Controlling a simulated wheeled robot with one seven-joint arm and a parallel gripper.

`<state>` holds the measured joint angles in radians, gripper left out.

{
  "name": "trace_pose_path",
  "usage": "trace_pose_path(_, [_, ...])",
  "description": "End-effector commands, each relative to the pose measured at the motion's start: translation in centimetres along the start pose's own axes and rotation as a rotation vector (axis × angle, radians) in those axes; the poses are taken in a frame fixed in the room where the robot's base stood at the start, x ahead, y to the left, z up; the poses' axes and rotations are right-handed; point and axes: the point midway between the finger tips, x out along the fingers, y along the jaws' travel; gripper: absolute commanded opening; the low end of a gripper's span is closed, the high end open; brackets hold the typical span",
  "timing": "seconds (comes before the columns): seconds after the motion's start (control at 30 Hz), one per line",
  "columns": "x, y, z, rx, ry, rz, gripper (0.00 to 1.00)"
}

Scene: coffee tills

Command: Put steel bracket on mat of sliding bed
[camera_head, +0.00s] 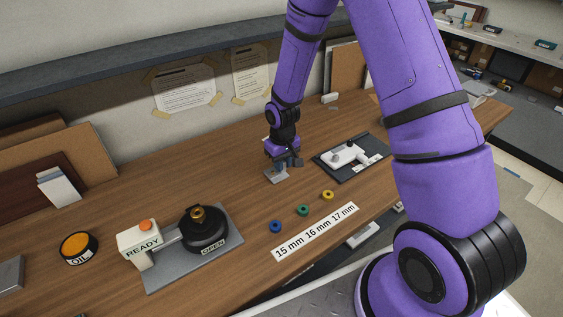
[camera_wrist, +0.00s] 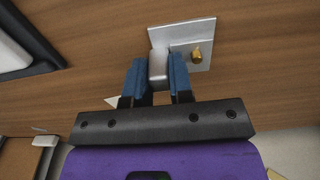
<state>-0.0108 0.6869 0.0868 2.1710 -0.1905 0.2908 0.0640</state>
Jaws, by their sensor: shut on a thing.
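My gripper (camera_head: 286,164) is over the middle of the wooden bench, pointing down. In the wrist view its blue fingers (camera_wrist: 161,80) are shut on the upright part of a steel bracket (camera_wrist: 190,34), a flat grey plate with a brass pin on it. In the head view the bracket (camera_head: 276,176) shows below the fingers, partly hidden; I cannot tell if it touches the bench. To its right lies a dark flat bed (camera_head: 329,165) with a white fixture (camera_head: 348,154) on it, apart from the bracket. I cannot tell its mat separately. The bed's corner shows in the wrist view (camera_wrist: 57,52).
Blue (camera_head: 276,226), green (camera_head: 303,210) and yellow (camera_head: 328,195) rings lie in front, by a size strip (camera_head: 315,232). Boards lean at the back.

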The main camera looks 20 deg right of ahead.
Motion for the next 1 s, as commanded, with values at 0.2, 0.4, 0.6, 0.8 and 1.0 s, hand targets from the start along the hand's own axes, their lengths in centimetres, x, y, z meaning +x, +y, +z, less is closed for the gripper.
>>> trace_pose_path(0.2, [0.3,0.0,0.0,0.0,0.0,0.0,0.42])
trace_pose_path(0.4, [0.2,0.0,0.0,0.0,0.0,0.0,0.46])
trace_pose_path(0.6, [-0.2,0.0,0.0,0.0,0.001,0.0,0.46])
trace_pose_path(0.8, [-2.9,0.1,-0.1,0.002,0.005,0.001,0.46])
trace_pose_path(1.0, [-6.7,0.0,-0.1,0.001,0.005,0.001,0.46])
